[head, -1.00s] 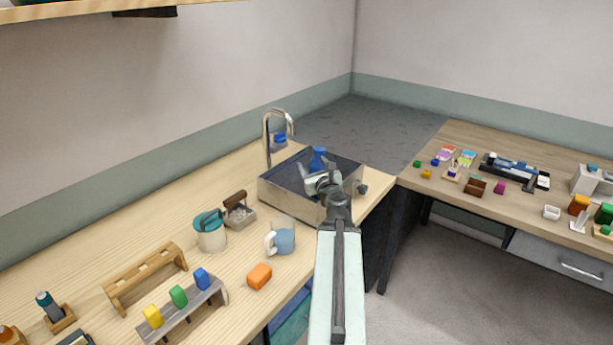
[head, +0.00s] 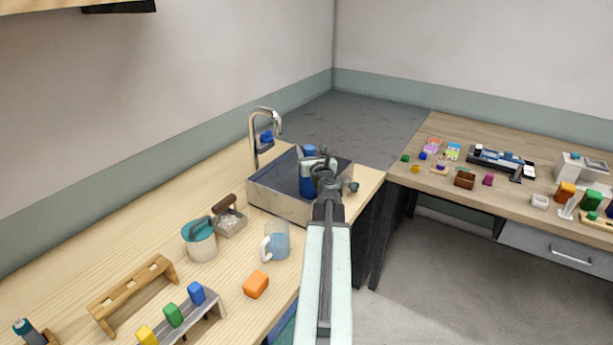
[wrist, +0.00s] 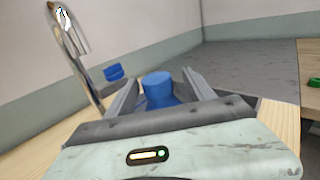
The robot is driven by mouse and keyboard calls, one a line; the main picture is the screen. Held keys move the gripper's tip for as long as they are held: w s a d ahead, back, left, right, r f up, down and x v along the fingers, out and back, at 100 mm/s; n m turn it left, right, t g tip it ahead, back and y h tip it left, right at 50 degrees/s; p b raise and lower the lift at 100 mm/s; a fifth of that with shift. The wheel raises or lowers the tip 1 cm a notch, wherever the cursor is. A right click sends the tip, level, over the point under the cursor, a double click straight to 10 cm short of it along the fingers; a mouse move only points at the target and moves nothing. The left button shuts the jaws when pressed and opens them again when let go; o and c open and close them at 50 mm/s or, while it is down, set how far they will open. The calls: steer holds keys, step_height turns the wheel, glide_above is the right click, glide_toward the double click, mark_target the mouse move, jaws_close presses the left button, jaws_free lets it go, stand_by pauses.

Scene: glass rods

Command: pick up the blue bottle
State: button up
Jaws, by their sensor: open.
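The blue bottle (head: 306,183) stands upright in the metal sink basin on the wooden counter. My gripper (head: 314,162) is at the bottle, in front of its upper part and hiding some of it in the head view. In the wrist view the bottle (wrist: 158,90) shows between the two grey fingers of my gripper (wrist: 160,80), which are spread apart. The bottle's lower part is hidden there by the gripper body. I cannot tell whether a finger touches it.
The sink (head: 272,197) has raised walls around the bottle. A tall faucet (head: 253,140) rises at its back left, with another blue item (head: 266,137) by it.

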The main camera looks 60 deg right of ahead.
steer(key=shift+w+d, duration=0.1)
steer(key=shift+w, duration=0.3)
steer(key=shift+s, duration=0.1)
jaws_close()
steer(key=shift+r, duration=0.1)
